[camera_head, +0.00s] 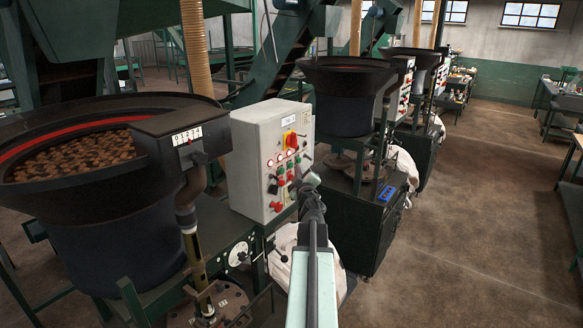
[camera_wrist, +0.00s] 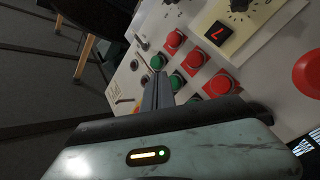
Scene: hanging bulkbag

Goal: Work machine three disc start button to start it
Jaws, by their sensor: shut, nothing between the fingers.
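A light grey control box (camera_head: 258,150) stands left of my gripper in the head view, with a red and yellow switch, lamps and push buttons on its face. In the wrist view its panel shows green buttons (camera_wrist: 158,62) and red buttons (camera_wrist: 175,38) in paired rows. Which one is the disc start button cannot be read. My gripper (camera_head: 308,182) is shut and empty in front of the panel's lower right part. In the wrist view its fingertips (camera_wrist: 160,76) point among the green buttons and partly cover them. Whether they touch one is unclear.
A large red button (camera_wrist: 308,74) and a red digit display (camera_wrist: 217,34) are nearby on the panel. A bowl of brown pieces (camera_head: 75,155) is at left. Another hopper machine (camera_head: 345,95) stands close behind my gripper. The floor (camera_head: 480,210) at right is open.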

